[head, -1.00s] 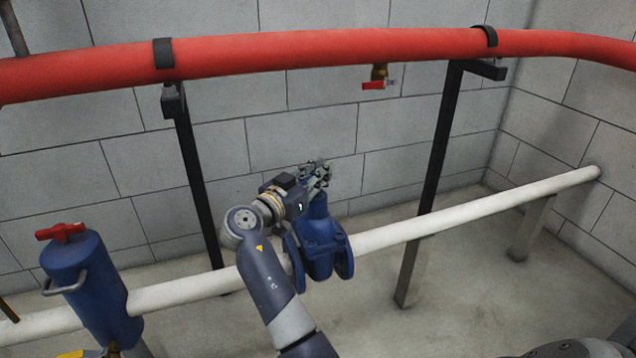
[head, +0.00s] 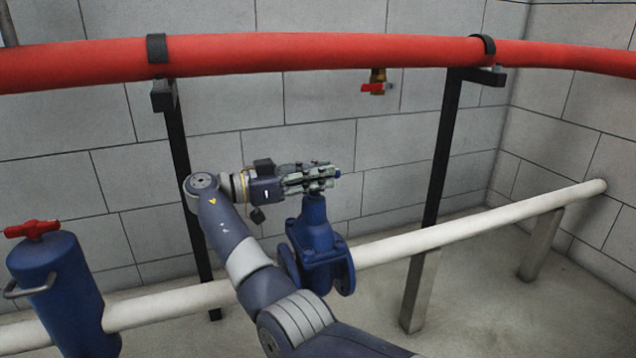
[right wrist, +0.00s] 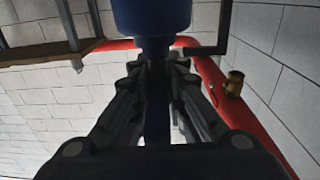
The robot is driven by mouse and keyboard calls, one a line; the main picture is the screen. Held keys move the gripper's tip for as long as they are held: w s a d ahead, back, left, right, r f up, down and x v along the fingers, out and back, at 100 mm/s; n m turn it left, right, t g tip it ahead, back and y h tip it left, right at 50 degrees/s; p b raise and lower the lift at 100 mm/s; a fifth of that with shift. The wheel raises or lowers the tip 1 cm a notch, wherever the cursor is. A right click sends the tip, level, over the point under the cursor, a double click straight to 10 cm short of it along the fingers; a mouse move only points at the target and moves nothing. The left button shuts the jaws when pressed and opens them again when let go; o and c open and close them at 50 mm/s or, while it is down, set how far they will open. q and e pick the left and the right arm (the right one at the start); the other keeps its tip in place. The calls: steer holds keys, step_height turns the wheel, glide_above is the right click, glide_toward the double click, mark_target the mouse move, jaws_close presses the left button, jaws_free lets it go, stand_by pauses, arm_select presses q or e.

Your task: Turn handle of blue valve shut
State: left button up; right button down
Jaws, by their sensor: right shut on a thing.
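The blue valve (head: 318,250) sits on the white pipe in the middle of the head view, with its neck upright. My right gripper (head: 322,178) lies nearly level across the top of the neck, pointing right, and is shut on the valve's handle. The fingers hide most of the handle; a small blue end (head: 337,173) shows past the fingertips. In the right wrist view, a blue part of the valve (right wrist: 150,18) fills the top centre, and the fingers (right wrist: 155,75) close around a dark blue strip. My left gripper is not in view.
A thick red pipe (head: 320,52) runs across above the gripper, on black posts (head: 437,165). A small brass valve with a red handle (head: 374,88) hangs under it. The white pipe (head: 480,222) runs low. A blue cylinder with a red handle (head: 60,290) stands at left.

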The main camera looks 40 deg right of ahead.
steer(key=shift+s+m+g+b, duration=0.15)
steer(key=shift+m+g+b, duration=0.25)
steer(key=shift+g, duration=0.2)
steer(key=c, duration=1.7)
jaws_free()
steer(key=shift+d, duration=0.1)
steer(key=shift+o, duration=0.5)
steer(key=shift+s, duration=0.15)
steer(key=shift+r, duration=0.25)
step_height(320, 180, up, 10)
steer(key=shift+f, duration=0.2)
